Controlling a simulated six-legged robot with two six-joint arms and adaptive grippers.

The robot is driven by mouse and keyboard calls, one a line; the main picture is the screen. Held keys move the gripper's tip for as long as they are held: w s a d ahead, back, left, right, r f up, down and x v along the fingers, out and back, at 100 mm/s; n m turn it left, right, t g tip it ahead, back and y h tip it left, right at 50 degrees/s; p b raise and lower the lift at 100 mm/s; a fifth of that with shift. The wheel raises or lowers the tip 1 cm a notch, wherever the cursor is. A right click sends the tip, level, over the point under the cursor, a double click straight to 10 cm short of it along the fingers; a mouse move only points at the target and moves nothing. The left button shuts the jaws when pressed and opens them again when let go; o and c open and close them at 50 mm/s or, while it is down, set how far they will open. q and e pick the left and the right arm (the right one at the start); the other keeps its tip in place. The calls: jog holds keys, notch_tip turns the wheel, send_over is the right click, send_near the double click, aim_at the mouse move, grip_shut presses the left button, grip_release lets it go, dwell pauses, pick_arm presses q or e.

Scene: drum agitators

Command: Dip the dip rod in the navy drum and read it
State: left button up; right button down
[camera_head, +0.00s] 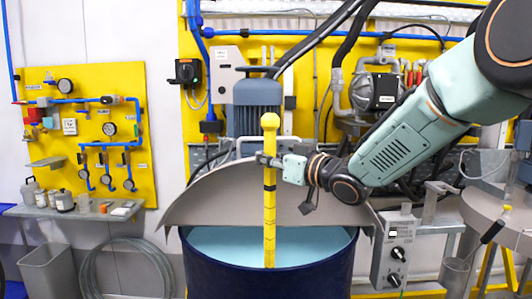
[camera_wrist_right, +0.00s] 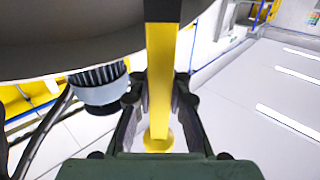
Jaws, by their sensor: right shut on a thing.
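The yellow dip rod (camera_head: 269,222) stands upright, with a round knob on top and dark marks along its lower part. My right gripper (camera_head: 268,160) is shut on it below the knob; the rod also shows between the fingers in the right wrist view (camera_wrist_right: 160,85). The navy drum (camera_head: 225,279) is open, with pale blue inside. The rod's lower part shows against this blue and ends from sight at the front rim. Its tip is hidden, and I cannot tell how deep it reaches. My left gripper is out of view.
A grey half-round lid (camera_head: 215,197) stands raised behind the rod. A motor (camera_head: 257,106) is above it. A control box (camera_head: 397,250) with knobs is right of the drum. A shelf (camera_head: 25,211) with bottles and a hose coil (camera_head: 125,265) are at left.

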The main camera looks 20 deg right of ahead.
aim_at(272, 225)
notch_tip(272, 225, down, 13)
jog(key=b, duration=0.7)
jog(key=shift+s+f+b, duration=0.1)
jog(key=shift+b, duration=0.3)
jog(key=shift+f+b, duration=0.45)
jog(key=shift+f, duration=0.3)
jog(key=shift+f+b, duration=0.6)
jog(key=shift+f, duration=0.95)
dwell(0.9)
dwell(0.5)
jog(key=shift+r+p, duration=1)
jog(key=shift+p, duration=0.05)
